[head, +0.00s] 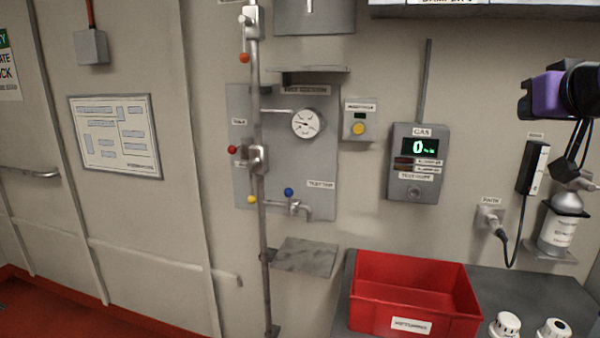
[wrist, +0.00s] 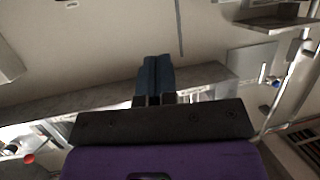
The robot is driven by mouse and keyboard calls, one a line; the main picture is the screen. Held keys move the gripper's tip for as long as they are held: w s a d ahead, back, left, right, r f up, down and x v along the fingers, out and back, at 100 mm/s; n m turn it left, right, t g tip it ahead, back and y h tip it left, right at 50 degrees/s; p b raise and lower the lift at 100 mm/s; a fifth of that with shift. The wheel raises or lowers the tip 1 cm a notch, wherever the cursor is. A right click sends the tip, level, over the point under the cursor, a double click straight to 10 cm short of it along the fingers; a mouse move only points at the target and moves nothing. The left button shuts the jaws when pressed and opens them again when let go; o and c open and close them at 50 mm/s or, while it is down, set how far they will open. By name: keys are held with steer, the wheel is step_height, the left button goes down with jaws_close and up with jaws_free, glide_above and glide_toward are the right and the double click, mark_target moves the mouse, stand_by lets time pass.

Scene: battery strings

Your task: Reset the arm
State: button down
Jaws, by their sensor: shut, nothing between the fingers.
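My gripper (wrist: 153,62) shows in the wrist view with its two dark blue fingers pressed together and nothing between them. In the head view my gripper (head: 566,172) is at the right edge, with its dark fingers pointing down in front of the wall. My purple and black wrist is above it, and the rest of the arm is out of frame. The gripper appears above and in front of a bottle (head: 559,228) on a small wall shelf, and I cannot tell the gap between them.
A red bin (head: 414,285) stands on the grey bench (head: 540,290), with white-capped items (head: 505,325) to its right. A gas meter box (head: 417,163), a gauge (head: 308,123) and a vertical pipe (head: 262,215) are on the wall. A black handset (head: 533,168) hangs near my gripper. The left floor is clear.

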steer(key=s+a+f+g, duration=0.3)
steer(key=s+f+g, duration=0.1)
steer(key=s+f, duration=0.3)
steer(key=s+a+f+n+g+y, duration=0.1)
steer(key=s+a+f+g, duration=0.1)
steer(key=s+f+g, duration=0.3)
steer(key=s+f, duration=0.2)
steer(key=s, duration=0.2)
steer(key=shift+s+a+y, duration=0.3)
steer(key=shift+a, duration=0.1)
steer(key=c, duration=1.8)
jaws_free()
steer(key=shift+f, duration=0.1)
steer(key=shift+c, duration=0.2)
